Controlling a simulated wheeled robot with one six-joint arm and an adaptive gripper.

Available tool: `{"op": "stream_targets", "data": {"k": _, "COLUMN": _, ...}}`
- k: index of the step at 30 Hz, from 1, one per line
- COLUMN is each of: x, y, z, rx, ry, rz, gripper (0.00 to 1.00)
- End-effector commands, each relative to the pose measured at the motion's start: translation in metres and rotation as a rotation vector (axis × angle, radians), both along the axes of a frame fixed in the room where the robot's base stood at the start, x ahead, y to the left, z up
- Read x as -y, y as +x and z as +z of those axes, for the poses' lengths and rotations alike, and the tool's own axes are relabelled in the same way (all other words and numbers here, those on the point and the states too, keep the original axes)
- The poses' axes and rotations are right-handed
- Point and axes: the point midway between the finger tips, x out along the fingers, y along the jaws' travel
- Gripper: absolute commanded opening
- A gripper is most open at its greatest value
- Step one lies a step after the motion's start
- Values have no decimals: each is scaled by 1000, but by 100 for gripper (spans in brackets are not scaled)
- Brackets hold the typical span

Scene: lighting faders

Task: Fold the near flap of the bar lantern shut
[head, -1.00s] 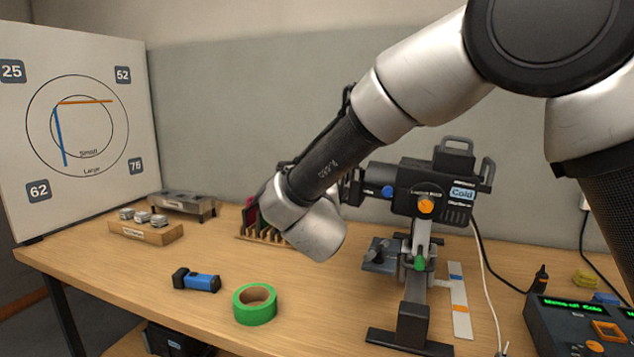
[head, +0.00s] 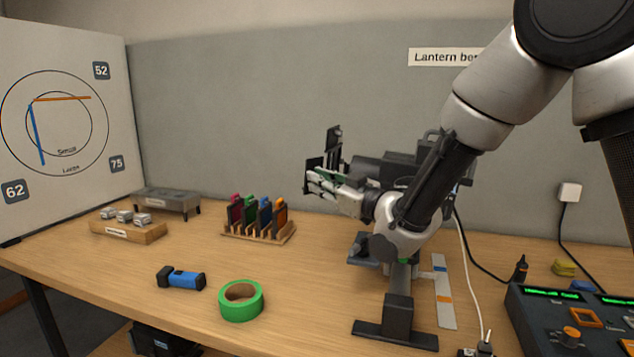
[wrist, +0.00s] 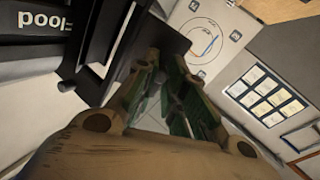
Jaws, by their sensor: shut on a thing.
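The bar lantern (head: 385,170) stands on its stand at the right of the bench, its body mostly behind my arm. Dark flaps stick out at its left front end: one stands upright (head: 333,140), and the near flap (head: 313,172) is at my fingertips. My gripper (head: 322,182) reaches in from the right and is shut on the near flap. The wrist view shows my green-padded fingers (wrist: 178,85) against a dark panel (wrist: 158,40). The lantern's black body with the word "Flood" (wrist: 42,20) is at upper left there. The exact grip is partly hidden.
Green tape (head: 241,301), a blue torch (head: 181,279) and a rack of coloured pieces (head: 258,222) lie left of the stand (head: 397,325). A control desk (head: 570,320) is at the right.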

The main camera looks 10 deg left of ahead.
Motion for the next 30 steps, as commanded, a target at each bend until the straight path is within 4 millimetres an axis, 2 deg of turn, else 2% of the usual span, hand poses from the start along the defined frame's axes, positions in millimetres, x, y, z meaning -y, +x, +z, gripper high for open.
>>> {"op": "stream_targets", "data": {"k": 20, "x": 3, "y": 1, "z": 0, "rx": 8, "ry": -2, "rz": 66, "gripper": 0}}
{"op": "stream_targets", "data": {"k": 21, "x": 3, "y": 1, "z": 0, "rx": 8, "ry": -2, "rz": 66, "gripper": 16}}
{"op": "stream_targets", "data": {"k": 24, "x": 3, "y": 1, "z": 0, "rx": 8, "ry": -2, "rz": 66, "gripper": 34}}
{"op": "stream_targets", "data": {"k": 25, "x": 3, "y": 1, "z": 0, "rx": 8, "ry": -1, "rz": 66, "gripper": 37}}
{"op": "stream_targets", "data": {"k": 30, "x": 3, "y": 1, "z": 0, "rx": 8, "ry": -1, "rz": 66, "gripper": 37}}
